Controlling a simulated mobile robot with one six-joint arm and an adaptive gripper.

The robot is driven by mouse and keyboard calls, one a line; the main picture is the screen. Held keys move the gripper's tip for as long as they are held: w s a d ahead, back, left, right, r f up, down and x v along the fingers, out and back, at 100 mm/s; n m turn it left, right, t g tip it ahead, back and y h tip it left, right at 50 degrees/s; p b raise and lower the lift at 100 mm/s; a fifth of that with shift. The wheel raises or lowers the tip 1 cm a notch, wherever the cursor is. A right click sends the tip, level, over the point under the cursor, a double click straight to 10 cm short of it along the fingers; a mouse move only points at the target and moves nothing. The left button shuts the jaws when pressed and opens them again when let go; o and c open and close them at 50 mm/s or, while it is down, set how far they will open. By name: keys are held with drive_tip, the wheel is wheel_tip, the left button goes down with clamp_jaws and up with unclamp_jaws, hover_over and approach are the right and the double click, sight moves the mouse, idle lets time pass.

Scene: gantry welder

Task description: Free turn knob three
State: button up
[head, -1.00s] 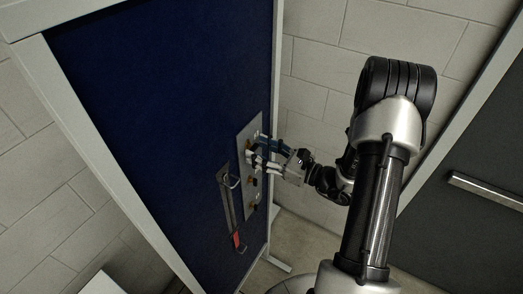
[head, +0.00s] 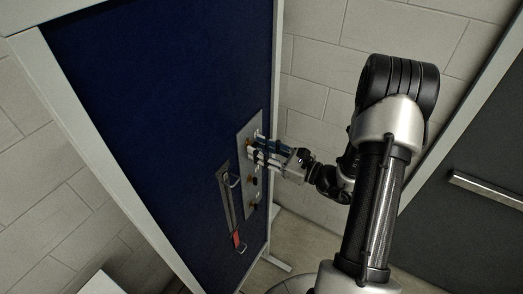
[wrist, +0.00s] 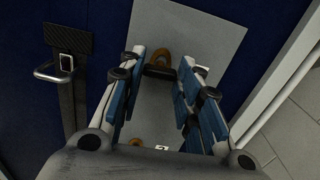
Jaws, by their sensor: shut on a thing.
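A light grey plate (head: 243,200) is fixed to the dark blue panel and bears several small orange-brown knobs. My gripper (head: 254,148) reaches the upper part of the plate from the right. In the wrist view my gripper (wrist: 161,73) has its blue-padded fingers on either side of an orange knob (wrist: 162,56) with a dark base, and is shut on it. Another orange knob (wrist: 135,142) shows lower on the plate, partly hidden by my gripper. A lower knob (head: 251,205) is clear of my fingers in the head view. I cannot read any numbers.
A vertical slotted lever switch with a metal handle (head: 234,182) and a red end (head: 237,240) is left of the plate. Its handle also shows in the wrist view (wrist: 50,74). A pale frame edges the panel. A block wall stands behind my arm.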

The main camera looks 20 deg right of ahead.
drive_tip(key=n+b, duration=0.1)
drive_tip(key=b, duration=0.1)
drive_tip(key=n+b, duration=0.2)
drive_tip(key=b, duration=0.1)
drive_tip(key=shift+f+n, duration=0.3)
drive_tip(key=n+b, duration=0.5)
drive_tip(key=b, duration=0.3)
drive_tip(key=shift+b, duration=0.4)
drive_tip(key=n+b, duration=0.5)
drive_tip(key=b, duration=0.4)
drive_tip(key=shift+n+b, duration=0.35)
drive_tip(key=shift+n, duration=0.05)
drive_tip(key=n+b, duration=0.3)
drive_tip(key=b, duration=0.2)
drive_tip(key=shift+r, duration=0.15)
drive_tip(key=shift+r+b, duration=0.15)
drive_tip(key=shift+b, duration=0.25)
drive_tip(key=o, duration=1)
drive_tip(key=shift+o, duration=0.2)
